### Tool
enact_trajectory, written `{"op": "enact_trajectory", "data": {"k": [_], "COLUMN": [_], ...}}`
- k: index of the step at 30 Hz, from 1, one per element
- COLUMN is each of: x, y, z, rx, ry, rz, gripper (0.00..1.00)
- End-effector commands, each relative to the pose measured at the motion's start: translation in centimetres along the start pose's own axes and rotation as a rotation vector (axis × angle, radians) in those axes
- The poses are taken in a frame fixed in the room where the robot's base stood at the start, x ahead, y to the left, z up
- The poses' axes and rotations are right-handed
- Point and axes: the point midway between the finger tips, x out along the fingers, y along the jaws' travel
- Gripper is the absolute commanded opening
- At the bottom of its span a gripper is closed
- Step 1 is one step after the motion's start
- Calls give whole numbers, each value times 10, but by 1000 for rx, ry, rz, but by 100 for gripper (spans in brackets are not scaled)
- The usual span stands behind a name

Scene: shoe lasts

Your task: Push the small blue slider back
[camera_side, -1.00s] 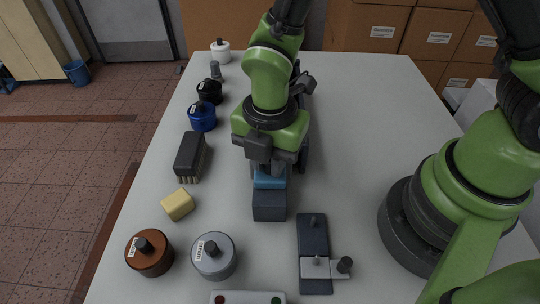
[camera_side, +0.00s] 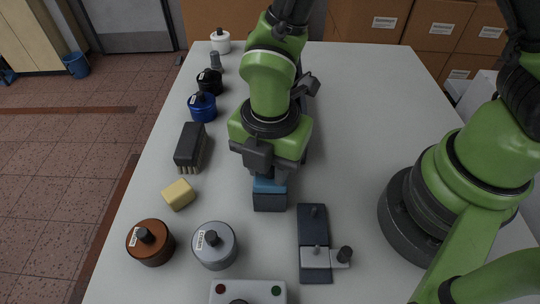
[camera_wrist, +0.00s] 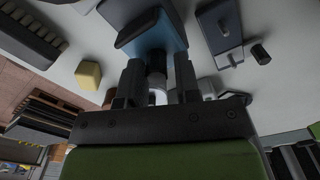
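The small blue slider (camera_side: 270,185) sits against the dark block (camera_side: 270,202) on the table, in the middle of the side view. In the wrist view, the slider's blue face (camera_wrist: 160,35) is beyond my fingertips, and the dark block (camera_wrist: 125,12) is at the top. My gripper (camera_wrist: 159,72) has its two fingers apart, one on each side of a short dark post (camera_wrist: 156,62). Small gaps show beside the post. In the side view my gripper is just behind the slider and hides its far part. Whether a fingertip touches it, I cannot tell.
A dark plate with a grey crossbar and knob (camera_side: 316,258) lies to the right. Grey tin (camera_side: 214,250), brown tin (camera_side: 151,246), yellow block (camera_side: 179,194) and brush (camera_side: 190,146) stand left. A button panel (camera_side: 248,293) is in front.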

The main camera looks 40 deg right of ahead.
Motion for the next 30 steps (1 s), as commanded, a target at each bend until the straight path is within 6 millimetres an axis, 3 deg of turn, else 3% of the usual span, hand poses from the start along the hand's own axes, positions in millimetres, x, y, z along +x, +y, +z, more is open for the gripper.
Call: {"op": "enact_trajectory", "data": {"k": [5,12,18,30], "x": [-18,-65,-92,-99], "y": [2,2,1,0], "z": [0,0,0,0], "rx": [0,0,-1,1], "ry": [2,3,1,0], "rz": [7,9,5,0], "gripper": [30,30,30,30]}}
